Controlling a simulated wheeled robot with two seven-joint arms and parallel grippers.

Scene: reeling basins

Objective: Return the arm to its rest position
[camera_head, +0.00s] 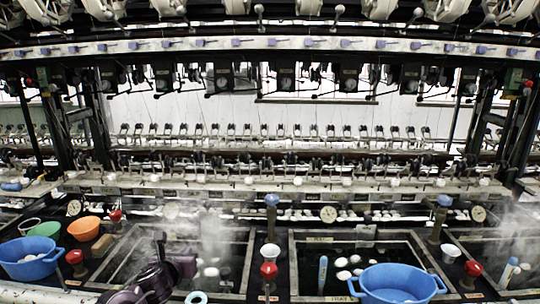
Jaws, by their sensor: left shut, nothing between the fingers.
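My left gripper (178,264) shows at the lower left, dark purple and black, its arm coming in from the bottom edge. It is shut with nothing in it. It is over the left steaming basin (120,252), near that basin's front side, and hides part of it. I cannot tell how high above the water it is. My right gripper is not in view.
A blue tub (30,262), an orange bowl (84,228) and a green bowl (45,230) stand at left. Another blue tub (398,285) is at the front of the middle basin (300,250). Red-knobbed posts (268,271) stand between basins. White cocoons float in the water.

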